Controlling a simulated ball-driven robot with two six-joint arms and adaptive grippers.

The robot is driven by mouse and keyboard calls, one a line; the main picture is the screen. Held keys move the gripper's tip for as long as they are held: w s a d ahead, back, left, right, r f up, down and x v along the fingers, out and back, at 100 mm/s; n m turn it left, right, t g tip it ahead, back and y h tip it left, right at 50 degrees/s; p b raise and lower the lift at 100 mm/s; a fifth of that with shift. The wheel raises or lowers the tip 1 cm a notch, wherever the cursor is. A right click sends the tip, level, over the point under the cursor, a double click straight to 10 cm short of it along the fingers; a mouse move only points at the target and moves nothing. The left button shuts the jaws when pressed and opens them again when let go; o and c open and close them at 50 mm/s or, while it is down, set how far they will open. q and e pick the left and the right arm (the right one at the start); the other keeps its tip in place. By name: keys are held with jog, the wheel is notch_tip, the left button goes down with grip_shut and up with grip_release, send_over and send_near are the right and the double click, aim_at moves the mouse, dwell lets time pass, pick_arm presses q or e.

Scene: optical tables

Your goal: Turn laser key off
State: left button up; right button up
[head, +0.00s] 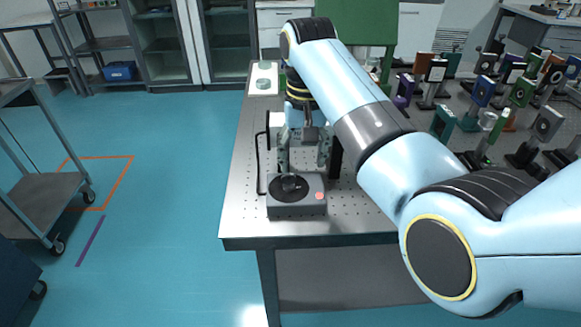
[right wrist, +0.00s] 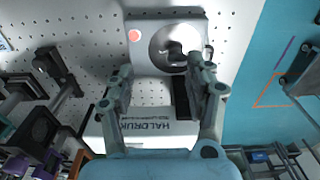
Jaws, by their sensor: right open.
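The laser key box (head: 312,208) is a grey box near the front edge of the metal optical table. It carries a round black dial with a dark key (head: 289,183) and a red button (head: 319,196). My right gripper (head: 303,163) is open just behind the box, pointing down. In the right wrist view, the box (right wrist: 140,60) lies beyond the open fingers of the gripper (right wrist: 161,68). The key (right wrist: 177,50) there is nearer the right finger, whose tip overlaps the dial's edge. Whether that finger touches the key cannot be told. My left gripper is out of view.
A white case with dark lettering (right wrist: 150,128) stands behind the key box, close under my right gripper. Several optical mounts (head: 490,100) crowd the table's right side. The table's front left corner is clear.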

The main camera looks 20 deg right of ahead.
aim_at(289, 175)
jog(key=w+a+r, duration=0.2)
jog(key=w+r, duration=0.1)
jog(key=r, duration=0.1)
notch_tip(289, 175, down, 11)
jog(key=shift+r, duration=0.15)
jog(key=shift+c, duration=0.3)
jog(key=shift+d, duration=0.1)
grip_shut()
